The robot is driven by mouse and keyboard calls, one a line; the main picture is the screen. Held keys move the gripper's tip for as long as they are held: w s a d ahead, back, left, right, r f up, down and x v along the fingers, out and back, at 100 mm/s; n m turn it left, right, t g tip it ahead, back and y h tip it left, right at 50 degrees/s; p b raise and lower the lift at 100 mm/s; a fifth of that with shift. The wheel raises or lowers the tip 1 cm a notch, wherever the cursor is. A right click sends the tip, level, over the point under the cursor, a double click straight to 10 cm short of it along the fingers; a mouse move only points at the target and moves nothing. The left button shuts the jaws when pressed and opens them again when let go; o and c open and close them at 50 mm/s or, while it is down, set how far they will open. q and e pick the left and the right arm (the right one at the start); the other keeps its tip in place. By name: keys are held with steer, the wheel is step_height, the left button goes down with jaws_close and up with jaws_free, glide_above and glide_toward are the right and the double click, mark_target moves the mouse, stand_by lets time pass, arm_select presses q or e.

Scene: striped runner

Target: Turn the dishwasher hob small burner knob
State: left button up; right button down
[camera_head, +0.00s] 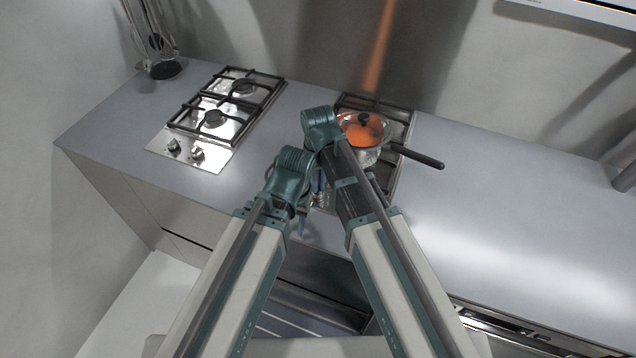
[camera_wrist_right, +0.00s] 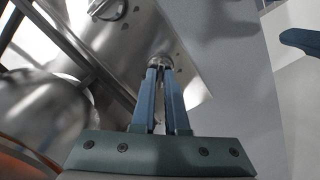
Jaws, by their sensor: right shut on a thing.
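The right hob (camera_head: 398,118) is set in the counter and is partly hidden by my arms in the head view. My right gripper (camera_head: 319,184) is over its front left part. In the right wrist view, the blue fingers of my right gripper (camera_wrist_right: 161,72) are closed around a small round metal knob (camera_wrist_right: 160,61) on the hob plate. A second knob (camera_wrist_right: 108,9) shows apart from it at the upper left. My left gripper (camera_head: 302,222) is just left of the right one, mostly hidden by its own arm. A blue finger also shows at the right of the wrist view.
A lidded pot (camera_head: 364,134) with orange contents and a long dark handle stands on the right hob, close to my right arm. A second hob (camera_head: 213,117) with its own knobs lies left. The right counter (camera_head: 500,200) is clear.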

steer(key=n, duration=0.5)
steer(key=shift+n, duration=0.4)
stand_by(0.4)
steer(key=c, duration=0.9)
jaws_free()
arm_select(q)
step_height(320, 180, up, 14)
steer(key=p, duration=1.4)
arm_select(e)
step_height(320, 180, up, 14)
steer(key=shift+f, duration=0.1)
arm_select(q)
steer(key=shift+f, duration=0.1)
